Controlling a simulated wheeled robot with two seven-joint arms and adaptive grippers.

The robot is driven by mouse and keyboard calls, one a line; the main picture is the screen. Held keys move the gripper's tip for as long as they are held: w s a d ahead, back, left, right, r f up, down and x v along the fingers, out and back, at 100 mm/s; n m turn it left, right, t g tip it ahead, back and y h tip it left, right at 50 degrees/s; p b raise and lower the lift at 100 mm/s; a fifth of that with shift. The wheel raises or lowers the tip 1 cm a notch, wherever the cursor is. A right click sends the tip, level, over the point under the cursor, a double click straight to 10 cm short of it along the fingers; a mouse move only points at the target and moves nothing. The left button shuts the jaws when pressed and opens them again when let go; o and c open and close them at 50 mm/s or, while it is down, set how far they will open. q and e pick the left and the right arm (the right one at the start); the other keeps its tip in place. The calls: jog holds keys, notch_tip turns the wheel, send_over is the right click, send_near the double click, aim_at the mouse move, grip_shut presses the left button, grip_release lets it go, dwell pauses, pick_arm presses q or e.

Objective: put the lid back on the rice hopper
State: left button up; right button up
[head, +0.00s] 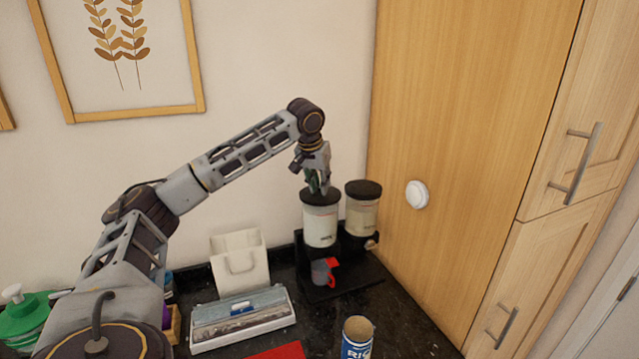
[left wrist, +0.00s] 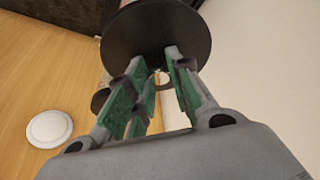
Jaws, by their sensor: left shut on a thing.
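The rice hopper (head: 320,228) is a clear container with white contents, the left one of a pair on a black stand. Its dark round lid (head: 320,197) is at the hopper's top and looks about level; I cannot tell whether it is fully seated. My left gripper (head: 319,190) points down from above, shut on the lid's knob. In the left wrist view the lid (left wrist: 150,38) is a broad dark disc just beyond the green-padded fingers (left wrist: 152,82), which hide part of the knob. My right gripper is not in view.
A second lidded hopper (head: 362,212) stands close on the right, near the wooden cupboard (head: 455,130). A grey cup with a red handle (head: 320,273) is below.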

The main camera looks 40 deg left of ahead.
pick_arm(q)
jog(key=p, duration=0.2)
jog(key=shift+f+p, duration=0.15)
jog(key=shift+p, duration=0.25)
dwell(3.6)
dwell(0.5)
jog(key=o, duration=1)
jog(key=o, duration=0.5)
jog(key=shift+r, duration=3.5)
